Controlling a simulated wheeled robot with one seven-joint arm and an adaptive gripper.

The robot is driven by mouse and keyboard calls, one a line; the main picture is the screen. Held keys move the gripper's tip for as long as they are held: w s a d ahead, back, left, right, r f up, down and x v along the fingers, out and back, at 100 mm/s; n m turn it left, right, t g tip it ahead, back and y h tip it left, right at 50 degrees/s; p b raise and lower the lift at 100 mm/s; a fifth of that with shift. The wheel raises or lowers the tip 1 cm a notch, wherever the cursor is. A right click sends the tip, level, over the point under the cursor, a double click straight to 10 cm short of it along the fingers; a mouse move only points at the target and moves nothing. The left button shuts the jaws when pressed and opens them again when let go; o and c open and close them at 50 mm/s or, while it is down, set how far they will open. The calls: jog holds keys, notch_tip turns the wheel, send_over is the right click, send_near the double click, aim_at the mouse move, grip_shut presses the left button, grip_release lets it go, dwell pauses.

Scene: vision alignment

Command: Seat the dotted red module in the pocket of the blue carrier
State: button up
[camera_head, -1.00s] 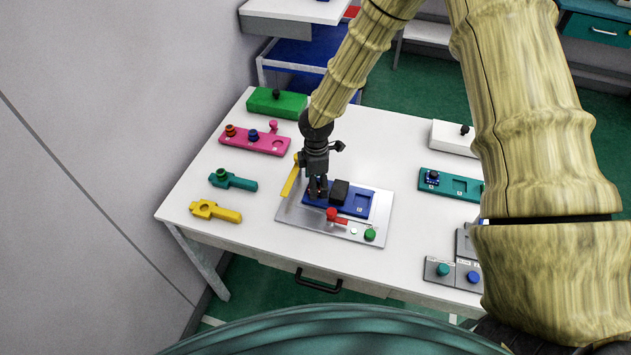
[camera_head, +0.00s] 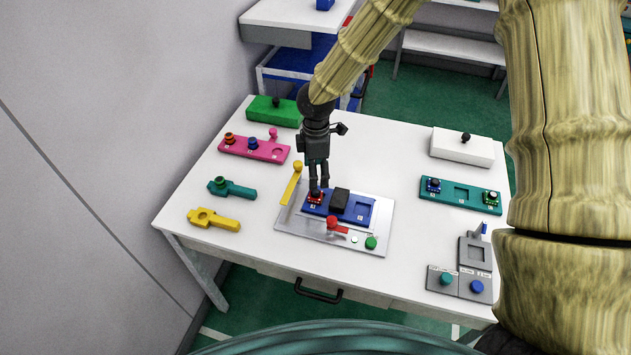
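The blue carrier (camera_head: 361,210) lies on a light plate in the middle of the table. A small red module (camera_head: 314,197) with a dark top sits at the carrier's left end, apparently in the left pocket; its dots and exact seating are too small to tell. A black block (camera_head: 340,200) stands mid-carrier, and a square recess shows to its right. My gripper (camera_head: 319,191) points down just above the red module, with its two fingers apart. The fingertips partly cover the module, and contact is unclear. Another red module (camera_head: 491,197) sits on the teal carrier (camera_head: 460,193) at right.
A pink holder (camera_head: 254,147), green box (camera_head: 273,112), white box (camera_head: 462,147) and grey fixture (camera_head: 474,252) stand around. White table (camera_head: 390,150) is clear behind the carrier.

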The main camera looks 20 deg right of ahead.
jog(key=shift+r+b, duration=0.3)
jog(key=shift+r, duration=1.7)
